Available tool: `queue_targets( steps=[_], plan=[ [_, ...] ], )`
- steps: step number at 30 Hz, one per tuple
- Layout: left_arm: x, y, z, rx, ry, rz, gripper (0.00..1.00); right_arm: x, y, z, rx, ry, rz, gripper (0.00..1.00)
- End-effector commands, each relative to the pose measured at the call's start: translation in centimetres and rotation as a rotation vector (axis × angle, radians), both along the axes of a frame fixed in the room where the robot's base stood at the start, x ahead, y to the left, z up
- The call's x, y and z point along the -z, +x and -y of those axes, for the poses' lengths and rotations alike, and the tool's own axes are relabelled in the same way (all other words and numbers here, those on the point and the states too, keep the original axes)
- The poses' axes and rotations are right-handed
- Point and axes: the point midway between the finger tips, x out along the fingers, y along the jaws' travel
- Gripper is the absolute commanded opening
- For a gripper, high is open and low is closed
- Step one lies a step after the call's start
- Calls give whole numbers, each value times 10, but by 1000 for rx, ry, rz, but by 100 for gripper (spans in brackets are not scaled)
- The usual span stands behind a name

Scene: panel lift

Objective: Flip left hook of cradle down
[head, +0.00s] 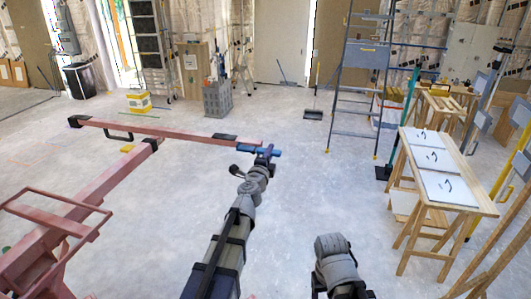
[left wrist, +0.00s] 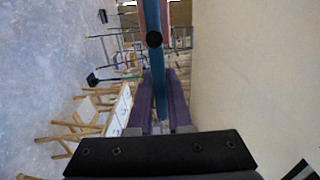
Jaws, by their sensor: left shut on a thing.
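The red panel lift (head: 100,190) stands at the left of the head view, with its cradle crossbar (head: 170,131) running across. A blue hook (head: 262,151) sits at the bar's right end, near a black end piece. My left gripper (head: 262,163) is shut on this hook. In the left wrist view the blue hook bar (left wrist: 158,85) runs between the two fingers of my left gripper (left wrist: 161,100). The gripper hides part of the hook, and I cannot tell its exact angle. My right arm shows at the bottom of the head view, but its gripper does not.
A wooden sawhorse table (head: 455,188) with white panels stands at the right, near a stepladder (head: 358,75). A grey crate (head: 217,98) and a yellow bucket (head: 139,101) are at the back. The floor (head: 310,170) between is clear.

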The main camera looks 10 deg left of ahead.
Motion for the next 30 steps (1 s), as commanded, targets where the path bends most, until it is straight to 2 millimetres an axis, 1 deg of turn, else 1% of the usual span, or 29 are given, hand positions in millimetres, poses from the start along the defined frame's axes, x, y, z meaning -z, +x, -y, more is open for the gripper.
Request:
queue_targets(
  steps=[13, 14, 21, 22, 30],
  plan=[
    [0, 0, 1, -3, -14, 0, 0, 0, 0, 0, 0, 0, 0, 68],
    [0, 0, 1, -3, -14, 0, 19, 0, 0, 0, 0, 0, 0, 68],
    [0, 0, 1, -2, -12, 0, 46, 0, 0, 0, 0, 0, 0, 68],
    [0, 0, 1, -2, -12, 0, 48, 0, 0, 0, 0, 0, 0, 68],
    [0, -1, 1, -1, -11, 0, 48, 0, 0, 0, 0, 0, 0, 68]
  ],
)
